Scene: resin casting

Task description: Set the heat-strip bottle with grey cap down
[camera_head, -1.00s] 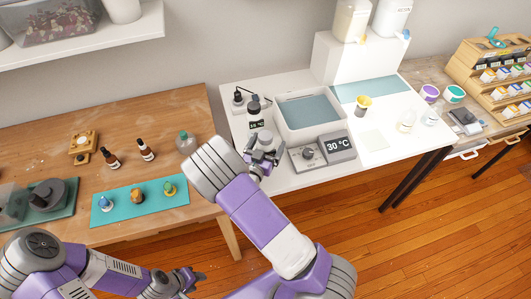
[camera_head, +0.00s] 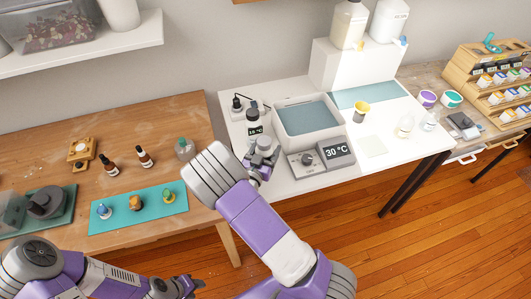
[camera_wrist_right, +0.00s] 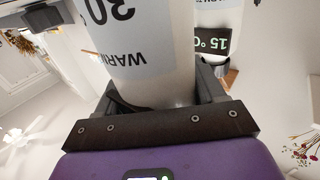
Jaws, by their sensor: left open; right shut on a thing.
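The heat-strip bottle with grey cap (camera_head: 265,143) is held in my right gripper (camera_head: 262,163) over the left front of the white table, in front of the black-capped bottle. In the right wrist view its white body (camera_wrist_right: 150,45) fills the space between the jaws, with a label reading "30". My right gripper (camera_wrist_right: 165,105) is shut on it. The bottle's base is hidden, so I cannot tell whether it touches the table. My left gripper (camera_head: 188,287) is open and empty, low in the picture, away from the bottle.
The black-capped bottle (camera_head: 252,114) stands close behind; its 15 °C strip shows in the wrist view (camera_wrist_right: 212,41). The water bath (camera_head: 345,119) and 30 °C display (camera_head: 337,151) are to the right. A wooden table (camera_head: 190,120) with a teal mat (camera_head: 155,206) lies left.

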